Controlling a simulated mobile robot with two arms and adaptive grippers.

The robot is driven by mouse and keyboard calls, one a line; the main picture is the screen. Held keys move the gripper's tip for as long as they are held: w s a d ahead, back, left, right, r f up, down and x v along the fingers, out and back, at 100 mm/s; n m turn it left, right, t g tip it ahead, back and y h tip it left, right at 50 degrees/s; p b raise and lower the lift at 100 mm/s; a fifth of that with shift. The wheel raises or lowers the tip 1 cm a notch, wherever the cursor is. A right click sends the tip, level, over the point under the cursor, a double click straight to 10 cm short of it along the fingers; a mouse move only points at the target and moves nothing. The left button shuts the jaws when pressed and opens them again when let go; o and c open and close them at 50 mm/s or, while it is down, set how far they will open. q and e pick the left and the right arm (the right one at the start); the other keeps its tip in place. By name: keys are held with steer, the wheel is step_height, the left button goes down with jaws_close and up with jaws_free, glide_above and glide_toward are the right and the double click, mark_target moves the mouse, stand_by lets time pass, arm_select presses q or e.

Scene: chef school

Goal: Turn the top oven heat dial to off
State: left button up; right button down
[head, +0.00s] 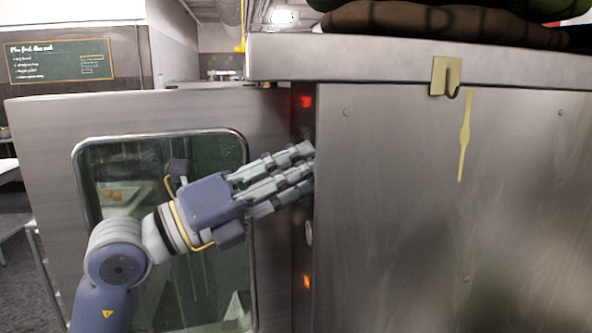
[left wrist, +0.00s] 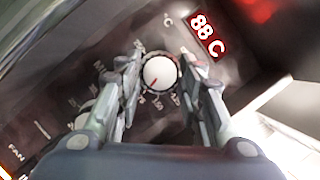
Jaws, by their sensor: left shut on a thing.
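The top oven heat dial (left wrist: 160,73) is a round white knob with a red pointer mark, seen in the left wrist view between my fingers. Scale marks ring it on the dark control panel (left wrist: 235,85), and the pointer faces down-left in that view. My left gripper (head: 306,162) reaches from the left to the panel edge; in the left wrist view its fingers (left wrist: 165,78) flank the dial and are shut on it. In the head view the dial is hidden by the fingers and the oven side. My right gripper is out of view.
A lower knob (head: 309,233) and an orange light (head: 306,281) are below. The oven door (head: 40,150) with a glass window stands behind my arm. The steel side wall (head: 400,200) fills the right.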

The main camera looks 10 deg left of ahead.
arm_select(q)
steer(key=o, duration=1.1)
steer(key=shift+c, duration=0.2)
steer(key=v, duration=1.2)
